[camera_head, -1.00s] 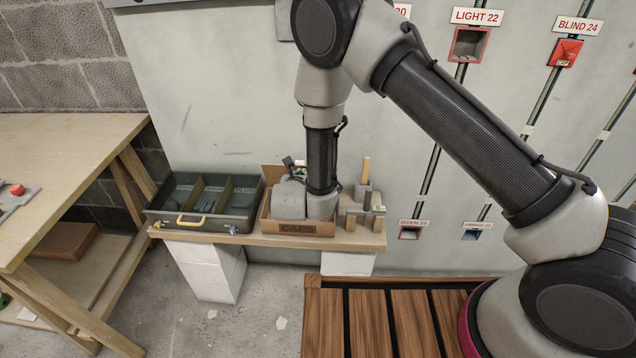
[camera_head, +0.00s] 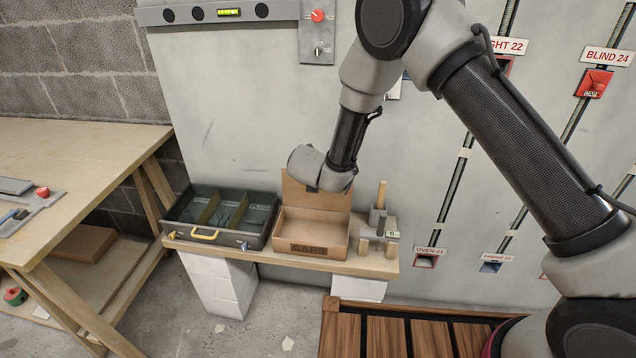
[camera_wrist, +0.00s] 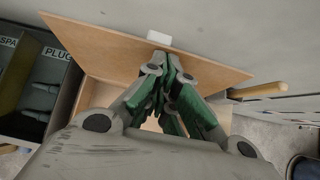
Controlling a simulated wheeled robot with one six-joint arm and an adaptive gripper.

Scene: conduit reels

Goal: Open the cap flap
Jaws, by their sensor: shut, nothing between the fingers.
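The brown box marked CAPS (camera_head: 318,249) sits on the shelf. Its brown flap (camera_head: 330,201) stands up at the back edge, and the box's inside shows from above. In the wrist view the flap (camera_wrist: 110,48) spreads behind my fingers, with a small white tab (camera_wrist: 159,40) at its upper edge. My gripper (camera_wrist: 170,62) is shut and empty, its green and grey fingers pointing at the flap just below the tab. I cannot tell whether the tips touch it. In the head view my wrist hides part of the flap's upper edge.
A dark green divided case (camera_head: 222,213) with a yellow handle stands left of the box. The wall is behind the flap. A wooden workbench (camera_head: 85,185) is at the left.

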